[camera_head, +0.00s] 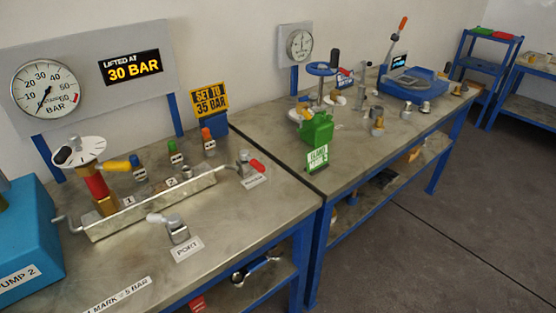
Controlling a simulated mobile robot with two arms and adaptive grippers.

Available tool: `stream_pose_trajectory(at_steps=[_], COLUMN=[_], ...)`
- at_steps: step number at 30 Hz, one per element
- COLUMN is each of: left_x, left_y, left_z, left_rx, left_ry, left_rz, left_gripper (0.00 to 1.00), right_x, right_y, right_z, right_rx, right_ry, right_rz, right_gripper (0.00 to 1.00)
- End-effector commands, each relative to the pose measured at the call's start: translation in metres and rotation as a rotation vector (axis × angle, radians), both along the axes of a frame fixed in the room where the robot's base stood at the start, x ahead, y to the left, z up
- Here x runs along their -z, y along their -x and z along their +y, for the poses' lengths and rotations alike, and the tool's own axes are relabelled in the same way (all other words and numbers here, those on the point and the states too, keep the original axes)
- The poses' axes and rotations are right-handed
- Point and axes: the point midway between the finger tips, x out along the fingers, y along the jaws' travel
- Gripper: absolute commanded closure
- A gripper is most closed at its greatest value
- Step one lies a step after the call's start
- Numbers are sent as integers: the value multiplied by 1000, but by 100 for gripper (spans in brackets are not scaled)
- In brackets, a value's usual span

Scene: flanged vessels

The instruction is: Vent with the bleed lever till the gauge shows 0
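The large round gauge (44,88) hangs on the grey board at the left, with a scale up to 60 BAR. Its dark needle points to the lower left, near the low end of the scale; the exact reading is too small to tell. A small valve with a red lever (257,165) stands at the right end of the metal tray, behind a label (253,182) too small to read. Another valve with a white lever (157,218) stands in front, labelled PORT. I cannot tell by label which is the bleed lever. Neither of my grippers is in view.
A display (132,67) reads LIFTED AT 30 BAR; a sign (209,99) reads SET TO 35 BAR. A blue pump (28,245) fills the left edge.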

Motion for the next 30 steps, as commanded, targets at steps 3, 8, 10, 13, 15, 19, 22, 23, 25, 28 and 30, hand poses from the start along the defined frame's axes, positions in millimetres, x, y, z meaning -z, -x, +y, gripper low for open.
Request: stream_pose_trajectory(at_steps=[3, 8, 10, 13, 15, 19, 22, 23, 25, 28, 30], left_x=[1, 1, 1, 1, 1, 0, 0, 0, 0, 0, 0], left_y=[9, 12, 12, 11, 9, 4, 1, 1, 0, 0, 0], left_z=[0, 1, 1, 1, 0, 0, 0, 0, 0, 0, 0], left_rx=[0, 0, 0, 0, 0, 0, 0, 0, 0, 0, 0], left_ry=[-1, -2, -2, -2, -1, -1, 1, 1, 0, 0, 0], left_rz=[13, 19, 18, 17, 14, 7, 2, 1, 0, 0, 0], left_gripper=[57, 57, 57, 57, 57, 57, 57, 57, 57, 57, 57], right_x=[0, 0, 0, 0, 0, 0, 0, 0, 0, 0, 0], right_y=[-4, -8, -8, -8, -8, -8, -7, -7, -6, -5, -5], right_z=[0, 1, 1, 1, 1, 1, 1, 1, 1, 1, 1], right_rx=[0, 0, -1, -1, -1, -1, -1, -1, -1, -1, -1], right_ry=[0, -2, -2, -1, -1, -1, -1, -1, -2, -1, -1], right_rz=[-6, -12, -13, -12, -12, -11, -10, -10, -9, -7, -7], right_gripper=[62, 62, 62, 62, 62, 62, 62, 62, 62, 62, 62])
